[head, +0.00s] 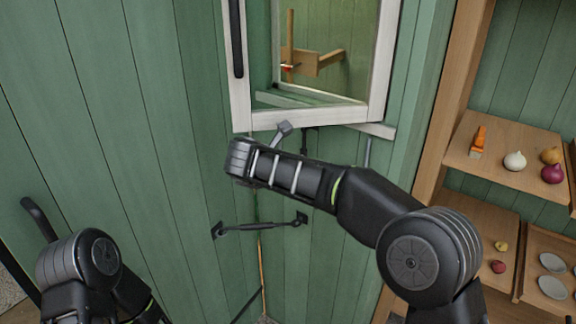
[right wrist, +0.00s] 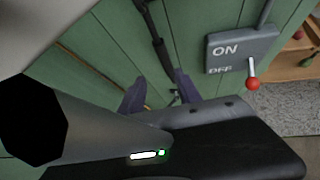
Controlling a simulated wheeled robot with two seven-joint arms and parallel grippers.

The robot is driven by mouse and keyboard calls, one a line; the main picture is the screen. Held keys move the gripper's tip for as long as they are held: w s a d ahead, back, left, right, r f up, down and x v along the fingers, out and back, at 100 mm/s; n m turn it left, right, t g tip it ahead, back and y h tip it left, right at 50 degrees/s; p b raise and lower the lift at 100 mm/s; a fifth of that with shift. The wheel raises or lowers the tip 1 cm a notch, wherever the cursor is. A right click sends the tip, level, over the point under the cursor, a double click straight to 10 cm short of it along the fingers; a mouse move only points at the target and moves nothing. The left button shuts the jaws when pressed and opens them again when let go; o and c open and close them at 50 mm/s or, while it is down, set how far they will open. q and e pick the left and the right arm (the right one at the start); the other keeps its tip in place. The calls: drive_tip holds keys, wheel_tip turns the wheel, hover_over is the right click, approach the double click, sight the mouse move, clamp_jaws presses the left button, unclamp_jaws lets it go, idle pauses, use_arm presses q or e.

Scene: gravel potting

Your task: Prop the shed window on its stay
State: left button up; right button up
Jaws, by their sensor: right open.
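The white-framed shed window (head: 305,117) is at the top middle of the head view. Its sash stands swung away from the opening, with a black handle (head: 237,40) on its left stile. A dark bar, apparently the stay (head: 262,226), lies across the green wall below the window. A dark bar also shows in the right wrist view (right wrist: 158,45), running down towards my fingers. My left gripper is not in view.
A grey ON/OFF switch (right wrist: 240,50) with a red-knobbed lever (right wrist: 253,83) is on the wall close to my right gripper. Wooden shelves (head: 497,167) with bulbs and a brush stand at the right. The wall at left is mostly clear.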

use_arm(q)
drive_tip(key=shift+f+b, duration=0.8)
use_arm(e)
drive_tip(key=v, duration=0.7)
drive_tip(key=shift+s+r, duration=0.15)
drive_tip(key=shift+s, duration=0.05)
